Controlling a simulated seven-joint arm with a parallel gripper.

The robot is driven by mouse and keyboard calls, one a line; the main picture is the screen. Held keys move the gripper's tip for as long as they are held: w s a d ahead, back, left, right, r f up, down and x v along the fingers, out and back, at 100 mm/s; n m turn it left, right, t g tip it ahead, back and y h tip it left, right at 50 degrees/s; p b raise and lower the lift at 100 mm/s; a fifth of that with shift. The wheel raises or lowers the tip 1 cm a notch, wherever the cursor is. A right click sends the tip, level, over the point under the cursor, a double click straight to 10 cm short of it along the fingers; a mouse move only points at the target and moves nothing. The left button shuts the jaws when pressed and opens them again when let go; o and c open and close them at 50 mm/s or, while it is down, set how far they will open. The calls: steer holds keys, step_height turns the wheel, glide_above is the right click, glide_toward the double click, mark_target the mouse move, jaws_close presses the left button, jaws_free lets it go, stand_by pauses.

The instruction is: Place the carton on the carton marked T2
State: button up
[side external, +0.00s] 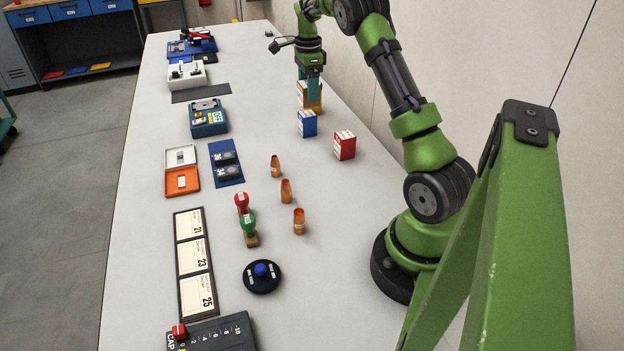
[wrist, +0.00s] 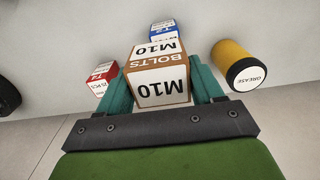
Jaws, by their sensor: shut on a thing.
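My gripper (side external: 310,88) points down near the far right part of the bench, its teal fingers shut on an orange-brown carton (side external: 316,104). In the wrist view the held carton (wrist: 163,62) reads BOLTS and M10 and sits between the two fingers. A blue and white carton (side external: 307,124) stands just nearer the side camera than the held one. In the wrist view this blue carton (wrist: 166,30) is partly hidden behind the held carton and its mark appears to read T2. I cannot tell whether the held carton touches the bench.
A red carton (side external: 344,146), marked T4 in the wrist view (wrist: 100,82), stands beside the blue one. A yellow grease can (wrist: 238,66) is close to the right finger in the wrist view. Several copper-coloured nozzles (side external: 286,191) stand nearer the side camera.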

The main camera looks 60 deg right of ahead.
steer(key=shift+w+d+f, duration=0.15)
steer(key=shift+w+d, duration=0.25)
steer(key=shift+f, duration=1.65)
steer(key=shift+f, duration=0.1)
steer(key=o, duration=1.4)
steer(key=shift+f, duration=0.1)
